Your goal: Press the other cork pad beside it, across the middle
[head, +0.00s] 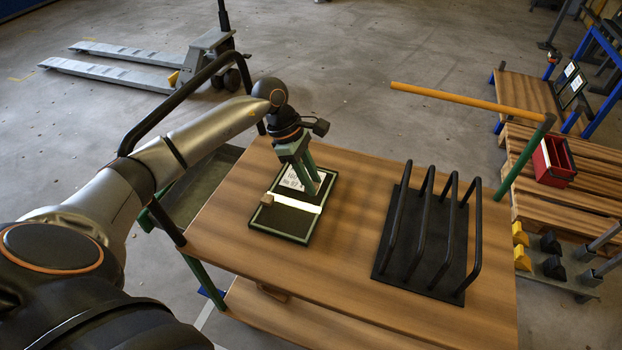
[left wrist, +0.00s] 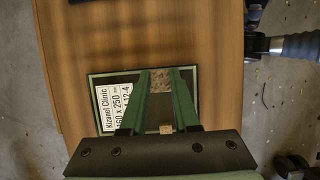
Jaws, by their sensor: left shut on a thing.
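The dark, green-edged glass frame (head: 283,222) lies flat on the wooden table, with a white printed label (head: 291,178) and a bright strip (head: 298,203) across it. A small tan cork pad (head: 267,199) sits at its left edge in the head view; in the left wrist view a small tan block (left wrist: 166,128) shows between the finger bases. My left gripper (head: 317,188) points down over the frame's right side. In the left wrist view its green fingers (left wrist: 160,80) are shut on a speckled cork pad (left wrist: 160,76). Contact with the frame cannot be told. My right gripper is not in view.
A black rack (head: 420,240) with several upright hoops stands on the table (head: 340,240), right of the frame. Bare table lies between them. A yellow-orange bar (head: 470,97) extends behind the table. A red box (head: 553,160) stands on pallets at right.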

